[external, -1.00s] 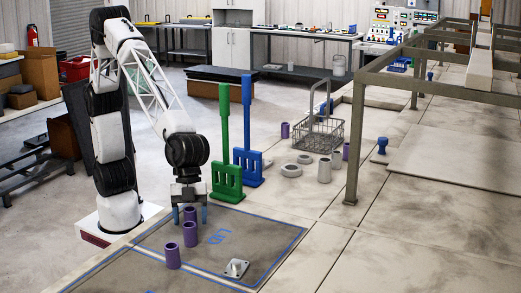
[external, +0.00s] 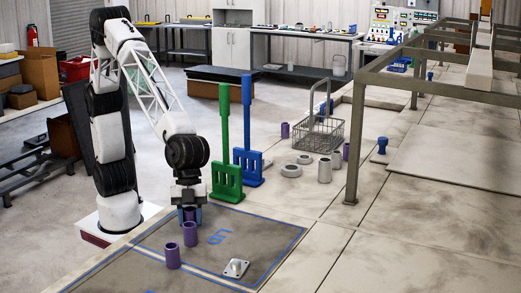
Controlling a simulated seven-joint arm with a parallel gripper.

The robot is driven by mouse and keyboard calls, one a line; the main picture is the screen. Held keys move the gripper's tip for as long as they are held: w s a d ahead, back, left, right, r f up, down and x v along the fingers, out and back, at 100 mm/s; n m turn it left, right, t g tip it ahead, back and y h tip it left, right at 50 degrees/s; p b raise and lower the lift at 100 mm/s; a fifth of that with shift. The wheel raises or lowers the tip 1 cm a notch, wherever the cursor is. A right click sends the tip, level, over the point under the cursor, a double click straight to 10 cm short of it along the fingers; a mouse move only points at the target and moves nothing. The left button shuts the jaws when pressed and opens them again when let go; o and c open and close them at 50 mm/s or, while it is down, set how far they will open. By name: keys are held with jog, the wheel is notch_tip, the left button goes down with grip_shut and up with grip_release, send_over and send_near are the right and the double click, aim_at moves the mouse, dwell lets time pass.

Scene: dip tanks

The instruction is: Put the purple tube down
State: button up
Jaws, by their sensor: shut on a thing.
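My gripper (external: 190,215) points straight down near the far left of the blue-taped area. Its blue fingertips are shut on a purple tube (external: 189,213), which is upright and partly hidden by the fingers and by the tube in front. I cannot tell whether its bottom touches the surface. A second purple tube (external: 190,236) stands upright just in front of it. A third purple tube (external: 173,257) stands nearer the camera, slightly left.
A grey metal piece (external: 236,268) lies on the taped mat (external: 262,232). Green (external: 226,181) and blue (external: 247,165) upright-handled racks stand behind my gripper. A wire basket (external: 318,133), grey rings and cylinders are farther back. The mat's right part is clear.

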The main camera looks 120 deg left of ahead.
aim_at(189, 215)
jog(key=shift+r, duration=0.1)
jog(key=shift+c, duration=0.2)
jog(key=shift+r, duration=0.85)
jog(key=shift+s+r, duration=0.1)
jog(key=shift+r, duration=0.85)
jog(key=s+a, duration=0.3)
jog(key=s, duration=0.4)
jog(key=s+a+r, duration=0.1)
jog(key=s+a, duration=0.3)
jog(key=s, duration=0.3)
jog(key=shift+r, duration=0.15)
